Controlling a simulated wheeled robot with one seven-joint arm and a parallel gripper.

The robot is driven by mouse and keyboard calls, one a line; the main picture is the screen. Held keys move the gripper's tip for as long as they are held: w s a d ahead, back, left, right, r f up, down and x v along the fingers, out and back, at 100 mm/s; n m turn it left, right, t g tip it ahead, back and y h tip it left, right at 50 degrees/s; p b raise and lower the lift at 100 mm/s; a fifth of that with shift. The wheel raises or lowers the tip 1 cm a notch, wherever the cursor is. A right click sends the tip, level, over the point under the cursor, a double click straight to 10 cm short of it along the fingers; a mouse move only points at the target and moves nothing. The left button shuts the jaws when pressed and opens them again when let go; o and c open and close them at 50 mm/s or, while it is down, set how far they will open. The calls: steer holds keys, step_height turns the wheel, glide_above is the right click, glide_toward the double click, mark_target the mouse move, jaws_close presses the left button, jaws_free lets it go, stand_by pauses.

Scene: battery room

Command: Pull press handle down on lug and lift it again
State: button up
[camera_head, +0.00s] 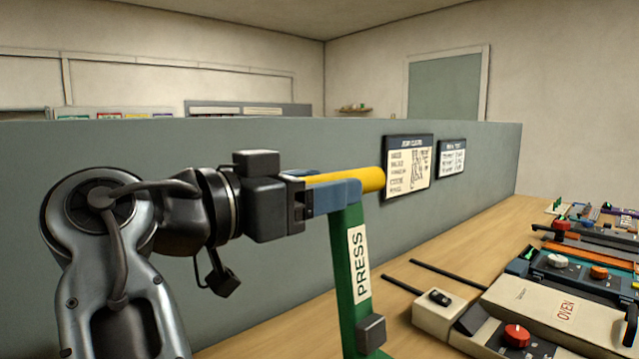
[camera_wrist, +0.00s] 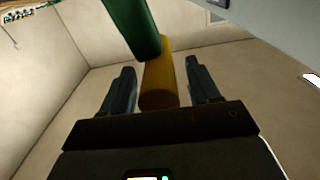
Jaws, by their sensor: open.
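The press is a green upright (camera_head: 355,275) labelled PRESS, standing near the grey partition. Its yellow handle (camera_head: 373,180) is a thick bar at the top, lying roughly level. My gripper (camera_head: 340,192) is at the handle. In the wrist view the yellow handle (camera_wrist: 158,85) lies between the two fingers of my gripper (camera_wrist: 160,68), with visible gaps on both sides. The fingers are open and not closed on it. The green part (camera_wrist: 132,25) shows beyond the handle there. I cannot make out the lug; the press's lower end is cut off by the picture edge.
A grey partition (camera_head: 270,220) runs behind the press, with two posted signs (camera_head: 409,165). To the right, the wooden bench (camera_head: 505,225) holds a box labelled OVEN (camera_head: 530,300), a small cream block (camera_head: 438,312) with dark rods nearby, and several devices with knobs.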

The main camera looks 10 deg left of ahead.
steer(key=shift+c, duration=0.2)
jaws_close()
stand_by(0.4)
